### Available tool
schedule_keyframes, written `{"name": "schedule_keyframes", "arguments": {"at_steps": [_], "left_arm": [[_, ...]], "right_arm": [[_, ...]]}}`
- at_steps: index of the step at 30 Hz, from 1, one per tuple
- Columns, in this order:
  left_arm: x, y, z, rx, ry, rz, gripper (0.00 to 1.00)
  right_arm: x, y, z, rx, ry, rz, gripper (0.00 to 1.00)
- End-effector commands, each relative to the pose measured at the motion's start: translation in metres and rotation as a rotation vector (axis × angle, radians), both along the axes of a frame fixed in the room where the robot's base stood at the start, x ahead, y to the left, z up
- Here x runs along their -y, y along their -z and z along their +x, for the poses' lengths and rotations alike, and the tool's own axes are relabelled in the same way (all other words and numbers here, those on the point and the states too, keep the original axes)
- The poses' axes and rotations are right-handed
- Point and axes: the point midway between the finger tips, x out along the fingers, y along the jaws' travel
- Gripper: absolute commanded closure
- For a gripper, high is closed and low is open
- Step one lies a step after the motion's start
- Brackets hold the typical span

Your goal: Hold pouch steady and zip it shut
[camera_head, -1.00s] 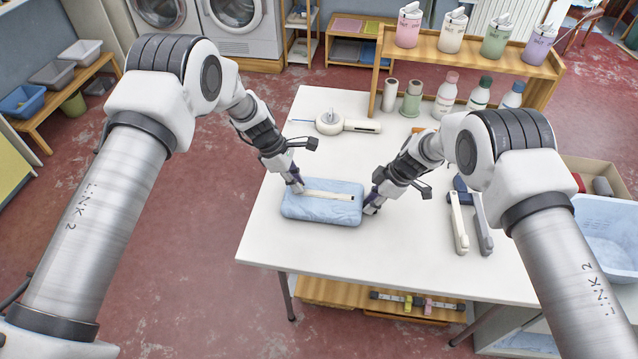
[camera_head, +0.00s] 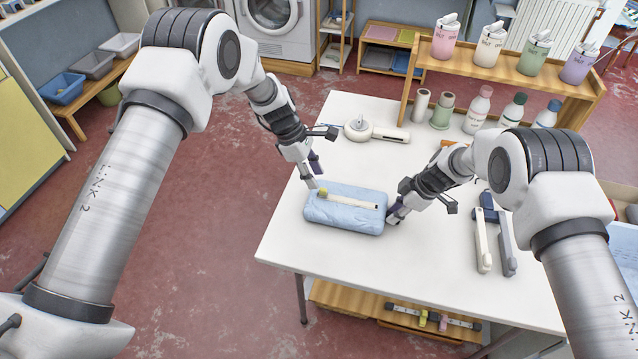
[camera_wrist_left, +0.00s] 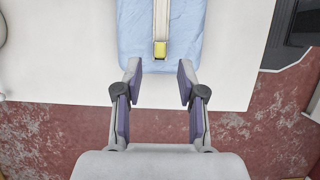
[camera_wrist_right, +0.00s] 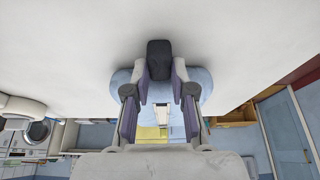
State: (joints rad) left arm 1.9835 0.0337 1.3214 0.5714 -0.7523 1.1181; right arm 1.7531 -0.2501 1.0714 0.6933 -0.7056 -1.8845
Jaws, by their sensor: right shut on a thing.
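The light blue pouch (camera_head: 340,216) lies flat on the white table, with a cream zip strip (camera_head: 352,202) along its top. The yellow zip slider (camera_head: 323,192) sits at the strip's left end; the left wrist view shows it too (camera_wrist_left: 160,50). My left gripper (camera_head: 312,178) is open and empty at the pouch's left end, close to the slider, with the slider ahead of its fingertips. My right gripper (camera_head: 393,213) is at the pouch's right end, shut on a dark tab (camera_wrist_right: 158,54). How the tab joins the pouch is hidden.
A white handled device (camera_head: 375,131) lies behind the pouch. Several bottles (camera_head: 477,108) stand at the back under a wooden shelf (camera_head: 500,72) of canisters. A two-armed tool (camera_head: 483,240) lies right of my right gripper. The table (camera_head: 400,270) is clear in front of the pouch.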

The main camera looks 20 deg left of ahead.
Motion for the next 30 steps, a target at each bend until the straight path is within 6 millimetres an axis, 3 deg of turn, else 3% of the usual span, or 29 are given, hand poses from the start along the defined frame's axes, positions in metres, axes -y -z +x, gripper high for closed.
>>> {"name": "schedule_keyframes", "arguments": {"at_steps": [4,9,21,22,24,30], "left_arm": [[-0.016,-0.038,0.001,0.003,-0.002,-0.001,0.60],[-0.027,-0.064,0.000,0.002,-0.001,0.000,0.60],[-0.029,-0.070,-0.001,0.000,0.000,0.000,0.60],[-0.029,-0.070,-0.001,0.000,0.000,0.000,0.60],[-0.029,-0.070,-0.001,0.000,0.000,0.000,0.60],[-0.029,-0.070,-0.001,0.000,0.000,0.001,0.60]], "right_arm": [[0.000,0.001,-0.001,-0.001,0.000,0.000,1.00],[0.000,0.001,0.000,-0.001,0.000,0.000,1.00],[0.000,0.000,0.000,0.000,0.000,0.000,1.00],[0.000,0.000,0.000,0.000,0.000,0.000,0.72],[0.000,0.000,0.000,0.000,0.000,0.000,0.48],[0.000,0.000,0.000,0.000,0.000,0.000,0.47]]}}
